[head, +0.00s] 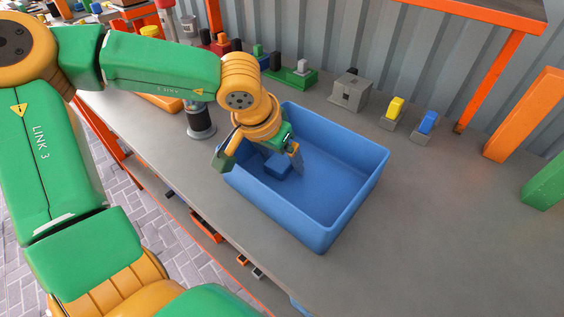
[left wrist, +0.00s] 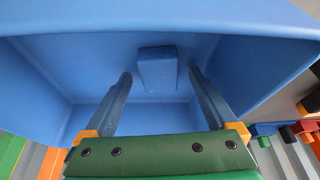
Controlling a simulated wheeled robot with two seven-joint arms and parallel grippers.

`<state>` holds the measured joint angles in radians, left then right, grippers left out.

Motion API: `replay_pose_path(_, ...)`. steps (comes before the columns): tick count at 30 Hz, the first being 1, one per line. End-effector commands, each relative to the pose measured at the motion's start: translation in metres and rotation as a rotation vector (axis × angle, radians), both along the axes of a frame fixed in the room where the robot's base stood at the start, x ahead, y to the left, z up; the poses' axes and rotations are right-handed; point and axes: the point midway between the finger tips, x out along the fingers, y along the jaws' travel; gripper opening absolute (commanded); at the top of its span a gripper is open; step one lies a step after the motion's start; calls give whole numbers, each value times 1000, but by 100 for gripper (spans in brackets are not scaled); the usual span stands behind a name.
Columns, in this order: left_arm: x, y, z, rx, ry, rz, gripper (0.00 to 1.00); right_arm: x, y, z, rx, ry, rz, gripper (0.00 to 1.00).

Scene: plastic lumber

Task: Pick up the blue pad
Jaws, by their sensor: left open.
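A small blue block, which looks like the blue pad (head: 278,165), lies inside a blue bin (head: 352,205) on the workbench, towards the bin's left side. In the left wrist view the pad (left wrist: 157,70) lies on the bin's floor, beyond and between the two fingertips. My left gripper (head: 294,152) reaches into the bin from the upper left. Its fingers are apart and empty, close to the pad. In the left wrist view the left gripper (left wrist: 161,76) shows both dark fingers open, with no visible contact with the pad. My right gripper is not in view.
The bin's walls (left wrist: 268,75) stand around the left gripper. Behind it are a grey block (head: 350,92), a yellow piece (head: 395,107) and another blue piece (head: 427,122) on grey bases, and a green tray (head: 291,77). The bench right of the bin is clear.

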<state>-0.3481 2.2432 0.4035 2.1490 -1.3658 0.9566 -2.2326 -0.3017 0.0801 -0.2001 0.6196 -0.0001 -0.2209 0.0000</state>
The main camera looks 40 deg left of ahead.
Motion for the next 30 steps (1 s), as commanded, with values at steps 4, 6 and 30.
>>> replay_pose_path(4,0,0,0,0,-1,1,91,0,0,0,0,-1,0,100)
replay_pose_path(6,0,0,0,0,-1,1,78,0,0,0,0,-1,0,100)
replay_pose_path(30,-4,7,46,-4,-9,5,0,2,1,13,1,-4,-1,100)
